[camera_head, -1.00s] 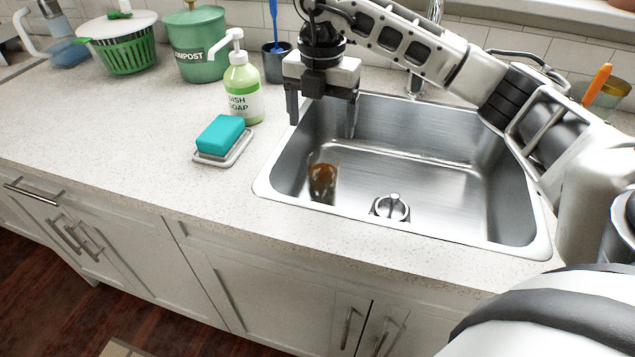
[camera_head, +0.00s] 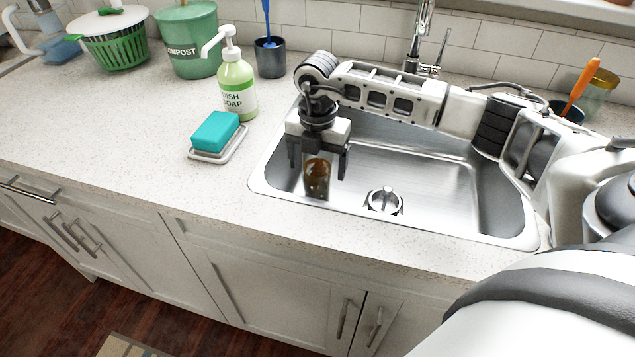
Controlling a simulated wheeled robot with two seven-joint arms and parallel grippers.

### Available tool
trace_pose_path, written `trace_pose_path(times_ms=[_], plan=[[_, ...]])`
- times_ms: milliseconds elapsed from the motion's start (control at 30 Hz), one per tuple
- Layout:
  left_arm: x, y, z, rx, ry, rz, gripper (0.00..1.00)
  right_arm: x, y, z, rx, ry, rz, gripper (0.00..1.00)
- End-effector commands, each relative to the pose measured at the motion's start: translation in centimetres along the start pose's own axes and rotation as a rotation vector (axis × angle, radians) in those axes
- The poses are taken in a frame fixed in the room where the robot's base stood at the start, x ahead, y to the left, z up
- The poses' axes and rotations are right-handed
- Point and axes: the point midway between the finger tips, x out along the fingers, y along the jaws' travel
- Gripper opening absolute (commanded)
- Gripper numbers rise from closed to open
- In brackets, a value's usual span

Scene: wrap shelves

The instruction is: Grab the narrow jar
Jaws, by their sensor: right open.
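A small see-through jar with brown contents (camera_head: 317,181) stands in the left part of the steel sink. My right gripper (camera_head: 317,172) is over the sink, pointing down and open. One finger shows on each side of the jar in the picture, with the jar's upper part between them. I cannot tell how far down the fingers reach or whether they touch it. The gripper body hides what lies behind the jar. My left gripper is out of view.
The steel sink (camera_head: 440,222) has raised walls around the gripper and a drain (camera_head: 384,200). A teal sponge (camera_head: 216,131) on a dish, a green dish soap bottle (camera_head: 238,90) and a dark cup (camera_head: 270,58) stand left of it. The faucet (camera_head: 420,45) rises behind.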

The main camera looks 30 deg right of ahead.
Motion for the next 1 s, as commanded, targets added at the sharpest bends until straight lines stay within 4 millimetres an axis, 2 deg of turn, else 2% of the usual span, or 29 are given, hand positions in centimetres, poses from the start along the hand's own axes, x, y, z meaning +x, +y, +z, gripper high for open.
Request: trace_pose_path(times_ms=[100, 133, 367, 667, 767, 1000], plan=[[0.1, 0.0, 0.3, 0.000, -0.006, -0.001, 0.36, 0.0, 0.0, 0.0, 0.000, 0.000, 0.000, 0.82], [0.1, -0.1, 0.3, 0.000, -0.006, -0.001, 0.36, 0.0, 0.0, 0.0, 0.000, 0.000, 0.000, 0.80], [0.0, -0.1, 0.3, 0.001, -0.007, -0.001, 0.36, -0.1, 0.0, 0.0, 0.000, 0.000, 0.001, 0.16], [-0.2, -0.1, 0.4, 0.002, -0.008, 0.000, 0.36, -0.7, 0.1, 0.1, 0.000, -0.002, 0.004, 0.15], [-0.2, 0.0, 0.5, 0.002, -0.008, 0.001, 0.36, -2.0, 0.1, 0.1, 0.000, -0.003, 0.006, 0.15], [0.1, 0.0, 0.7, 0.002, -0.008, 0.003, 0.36, -6.9, 0.1, 0.1, 0.000, -0.004, 0.006, 0.15]])
